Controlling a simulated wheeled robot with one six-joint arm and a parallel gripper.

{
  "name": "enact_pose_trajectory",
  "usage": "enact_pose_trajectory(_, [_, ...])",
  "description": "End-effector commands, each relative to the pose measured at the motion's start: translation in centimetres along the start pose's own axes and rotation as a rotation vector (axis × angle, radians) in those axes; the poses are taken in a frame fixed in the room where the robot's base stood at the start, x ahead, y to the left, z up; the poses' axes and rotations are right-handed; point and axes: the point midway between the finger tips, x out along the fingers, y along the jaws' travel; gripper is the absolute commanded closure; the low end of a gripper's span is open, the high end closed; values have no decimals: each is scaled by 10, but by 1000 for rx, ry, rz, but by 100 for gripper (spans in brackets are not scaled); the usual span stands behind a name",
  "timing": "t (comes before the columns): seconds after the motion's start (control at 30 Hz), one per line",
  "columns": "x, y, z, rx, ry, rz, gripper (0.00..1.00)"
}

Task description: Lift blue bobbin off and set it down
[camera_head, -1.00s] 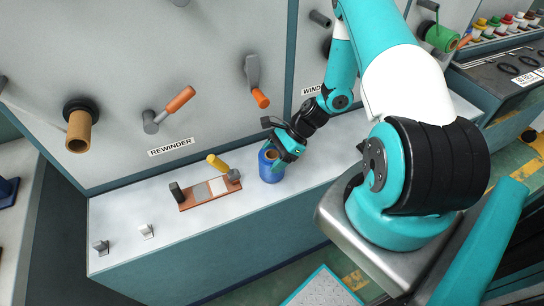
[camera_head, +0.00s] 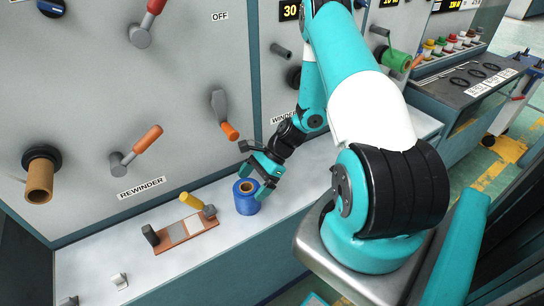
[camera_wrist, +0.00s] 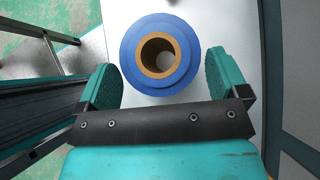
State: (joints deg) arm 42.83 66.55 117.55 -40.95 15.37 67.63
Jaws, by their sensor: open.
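The blue bobbin (camera_head: 246,198), a blue roll with a brown core, stands upright on the pale ledge below the machine panel. In the wrist view the bobbin (camera_wrist: 160,54) is seen from above, its hollow core facing the camera. My gripper (camera_head: 262,173) is just above and beside the bobbin's upper right. In the wrist view the gripper's (camera_wrist: 158,80) two teal fingers are spread apart, one toward each side of the bobbin's near part. A gap shows on each side, so nothing is held.
An orange-handled lever (camera_head: 229,131) and a brown core on a spindle (camera_head: 39,180) stick out from the panel. The ledge (camera_head: 95,268) has clear room at its left.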

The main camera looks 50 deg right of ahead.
Motion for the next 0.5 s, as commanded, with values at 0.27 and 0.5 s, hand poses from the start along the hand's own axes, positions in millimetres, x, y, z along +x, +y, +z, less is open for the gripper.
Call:
enact_pose_trajectory(0.27, [-74,-1,-2,0,3,-7,7])
enact_pose_trajectory(0.5, [-123,0,-1,1,2,-4,7])
